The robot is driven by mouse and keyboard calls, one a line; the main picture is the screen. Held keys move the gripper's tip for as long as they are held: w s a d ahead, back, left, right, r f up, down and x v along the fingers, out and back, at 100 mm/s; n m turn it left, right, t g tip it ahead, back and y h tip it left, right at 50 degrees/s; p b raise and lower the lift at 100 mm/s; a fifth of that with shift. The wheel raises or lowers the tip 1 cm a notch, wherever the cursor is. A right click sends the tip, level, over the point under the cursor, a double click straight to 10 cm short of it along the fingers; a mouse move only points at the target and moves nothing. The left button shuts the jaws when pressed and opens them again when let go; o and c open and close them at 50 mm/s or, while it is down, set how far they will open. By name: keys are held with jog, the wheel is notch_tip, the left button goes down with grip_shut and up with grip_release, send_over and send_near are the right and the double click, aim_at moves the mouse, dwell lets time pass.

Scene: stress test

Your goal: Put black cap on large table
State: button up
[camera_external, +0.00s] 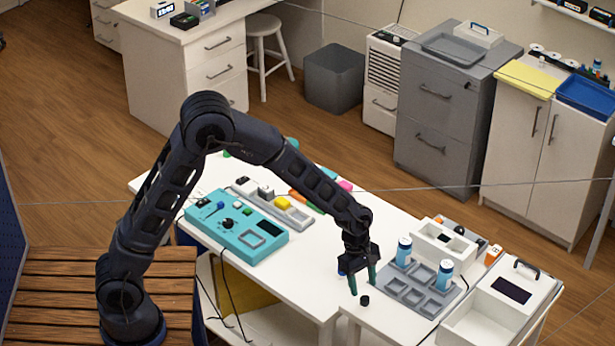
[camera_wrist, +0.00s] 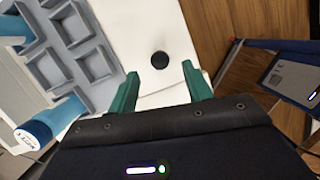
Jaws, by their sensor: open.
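In the wrist view the cap (camera_wrist: 160,60) lies on the white tabletop (camera_wrist: 138,20), a little beyond and between the fingertips. My gripper (camera_external: 362,286) has two green fingers pointing down, just above and beside the cap. In the wrist view my gripper (camera_wrist: 162,85) is open, with nothing between its fingers.
A grey compartment tray (camera_external: 418,291) with two blue-and-white cans (camera_external: 404,251) stands right of my gripper. A white box with a handle (camera_external: 505,300) is farther right. A teal device (camera_external: 237,225) lies to the left. The tabletop left of the cap is clear.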

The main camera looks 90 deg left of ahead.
aim_at(367, 303)
jog(key=x, duration=0.4)
jog(key=shift+f, duration=0.15)
jog(key=shift+c, duration=0.4)
jog(key=shift+d, duration=0.1)
grip_shut()
